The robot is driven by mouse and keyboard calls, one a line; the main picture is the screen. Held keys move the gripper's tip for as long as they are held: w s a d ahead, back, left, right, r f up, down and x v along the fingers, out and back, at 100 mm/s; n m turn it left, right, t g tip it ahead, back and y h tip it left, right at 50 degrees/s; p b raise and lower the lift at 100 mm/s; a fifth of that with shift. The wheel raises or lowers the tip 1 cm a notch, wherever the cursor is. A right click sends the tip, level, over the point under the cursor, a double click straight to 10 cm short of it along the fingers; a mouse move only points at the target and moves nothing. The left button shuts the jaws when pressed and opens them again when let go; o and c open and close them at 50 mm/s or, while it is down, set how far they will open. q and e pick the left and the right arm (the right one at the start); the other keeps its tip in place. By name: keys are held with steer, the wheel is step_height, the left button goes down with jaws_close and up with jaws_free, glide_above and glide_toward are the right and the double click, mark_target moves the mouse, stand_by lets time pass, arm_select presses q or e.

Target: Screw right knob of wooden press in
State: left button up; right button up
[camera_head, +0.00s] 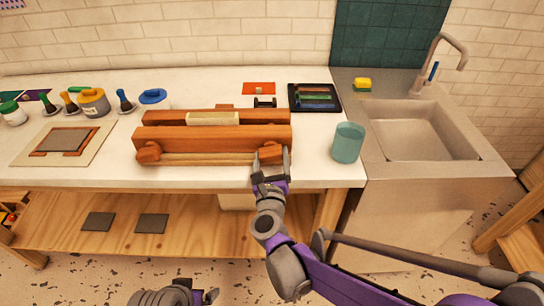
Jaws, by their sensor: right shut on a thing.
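The wooden press (190,138) lies along the front of the white counter, with a pale block (212,118) between its two reddish-brown beams. Its left knob (148,153) sticks out toward me at the left end. Its right knob (271,153) is at the right end. My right gripper (270,162) is shut on the right knob, with its fingers on either side of it. My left gripper (207,296) is low at the bottom edge, away from the press and partly cut off; its jaw state is unclear.
A teal cup (348,142) stands right of the press, near my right gripper. Behind are a black tray (315,97) and an orange card (259,88). Ink pots and brushes stand at the left, near a board (65,141). A sink (420,131) is at right.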

steer(key=shift+s+a+m, duration=0.1)
steer(key=shift+m, duration=0.2)
steer(key=o, duration=1.2)
steer(key=shift+c, duration=0.2)
steer(key=shift+s, duration=0.1)
steer(key=s, duration=1.1)
steer(key=shift+w+a, duration=0.1)
